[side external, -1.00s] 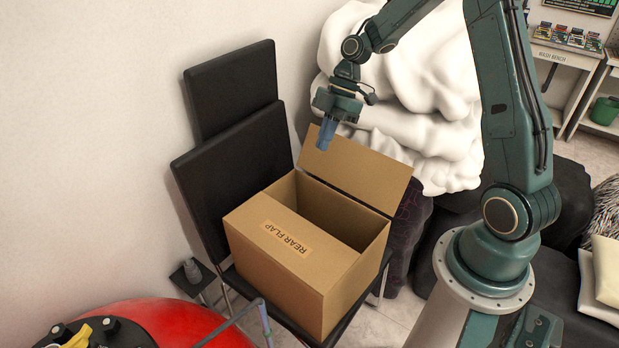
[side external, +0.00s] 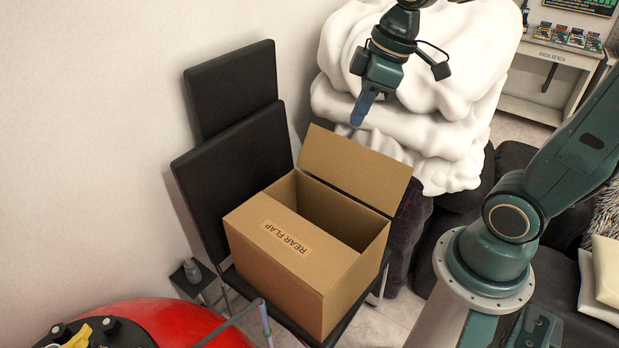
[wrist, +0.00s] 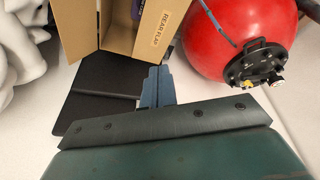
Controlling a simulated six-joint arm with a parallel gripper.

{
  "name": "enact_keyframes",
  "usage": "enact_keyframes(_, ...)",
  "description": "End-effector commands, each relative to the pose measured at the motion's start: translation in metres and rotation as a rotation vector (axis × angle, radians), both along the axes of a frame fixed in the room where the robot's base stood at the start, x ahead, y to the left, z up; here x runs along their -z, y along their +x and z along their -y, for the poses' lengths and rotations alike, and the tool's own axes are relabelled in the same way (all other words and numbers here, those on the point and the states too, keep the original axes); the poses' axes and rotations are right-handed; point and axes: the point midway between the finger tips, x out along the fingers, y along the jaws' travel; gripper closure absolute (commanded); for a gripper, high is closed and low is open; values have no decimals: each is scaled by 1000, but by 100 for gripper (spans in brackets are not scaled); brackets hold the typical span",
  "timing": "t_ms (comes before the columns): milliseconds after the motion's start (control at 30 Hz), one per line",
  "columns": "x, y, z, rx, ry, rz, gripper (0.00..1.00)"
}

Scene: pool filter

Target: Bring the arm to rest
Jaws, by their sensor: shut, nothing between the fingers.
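My gripper (side external: 362,109) is shut and empty in the side view. It hangs fingers down, in front of the white bundle and above the raised back flap of the cardboard box. In the wrist view my gripper's blue fingers (wrist: 157,84) are together, below the box in the picture. The cardboard box (side external: 316,283) stands on a black chair, with its REAR FLAP label facing up on one folded flap and another flap raised. The box also shows at the top of the wrist view (wrist: 121,38). Its inside is only partly visible.
A large white padded bundle (side external: 440,70) stands behind the gripper. Black chair backs (side external: 232,165) lean by the wall on the left. A red tank (side external: 185,322) with a black fitting is at the lower left. A wash bench (side external: 545,65) is at the back right.

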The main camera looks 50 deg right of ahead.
Motion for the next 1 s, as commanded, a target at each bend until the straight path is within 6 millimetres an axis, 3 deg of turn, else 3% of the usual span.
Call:
enact_keyframes(500,-22,-81,-9,393,50,141,100)
enact_keyframes(700,-22,-97,-7,484,78,172,100)
enact_keyframes(1000,-21,-100,-7,505,86,177,100)
